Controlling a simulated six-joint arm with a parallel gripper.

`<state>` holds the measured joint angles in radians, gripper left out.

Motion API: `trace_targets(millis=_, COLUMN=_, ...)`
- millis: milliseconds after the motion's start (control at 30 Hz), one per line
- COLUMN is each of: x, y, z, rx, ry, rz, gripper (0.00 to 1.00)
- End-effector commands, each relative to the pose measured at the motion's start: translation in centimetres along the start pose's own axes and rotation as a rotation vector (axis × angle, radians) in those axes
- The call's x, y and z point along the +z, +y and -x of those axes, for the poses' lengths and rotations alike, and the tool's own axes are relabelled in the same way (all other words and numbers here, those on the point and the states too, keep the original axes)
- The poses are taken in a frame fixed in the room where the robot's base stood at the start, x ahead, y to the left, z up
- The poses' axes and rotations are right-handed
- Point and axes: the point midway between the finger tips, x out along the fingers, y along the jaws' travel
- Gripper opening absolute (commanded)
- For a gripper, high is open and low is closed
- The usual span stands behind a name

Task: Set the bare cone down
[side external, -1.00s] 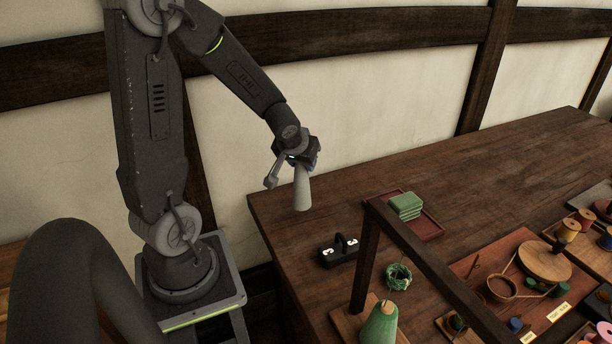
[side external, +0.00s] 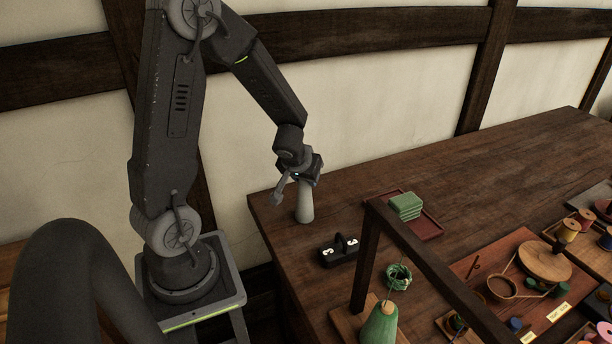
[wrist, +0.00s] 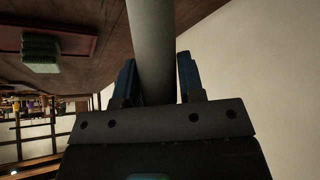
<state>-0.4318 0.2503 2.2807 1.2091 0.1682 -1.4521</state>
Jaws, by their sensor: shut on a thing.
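The bare cone (side external: 305,207) is a plain grey, upright cone, wider at its base. My gripper (side external: 300,181) is shut on its narrow upper part. In the side view the cone's base is at the tabletop near the table's back left corner; I cannot tell whether it touches the wood. In the wrist view the cone (wrist: 151,45) runs between the two blue-edged fingers of my gripper (wrist: 158,82), and its far end is out of frame.
A black two-dial box (side external: 339,250) stands in front of the cone. A dark wooden frame (side external: 412,247) rises beyond a green cone (side external: 379,326). The table's back middle is clear.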

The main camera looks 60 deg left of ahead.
Motion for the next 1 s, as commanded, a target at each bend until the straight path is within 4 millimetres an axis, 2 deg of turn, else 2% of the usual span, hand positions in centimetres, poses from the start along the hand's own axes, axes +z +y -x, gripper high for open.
trace_targets(millis=233, x=0.2, y=0.0, z=-0.2, rx=0.0, ry=-0.001, rz=-0.001, gripper=0.02)
trace_targets(millis=267, x=0.2, y=0.0, z=-0.2, rx=-0.001, ry=-0.001, rz=-0.001, gripper=0.37)
trace_targets(millis=500, x=0.1, y=0.0, z=-0.2, rx=-0.001, ry=0.0, rz=0.001, gripper=0.6)
trace_targets(millis=867, x=0.0, y=0.0, z=-0.1, rx=-0.001, ry=0.001, rz=0.002, gripper=0.61)
trace_targets(millis=1000, x=-0.1, y=-0.1, z=0.8, rx=-0.001, ry=0.003, rz=0.004, gripper=0.61)
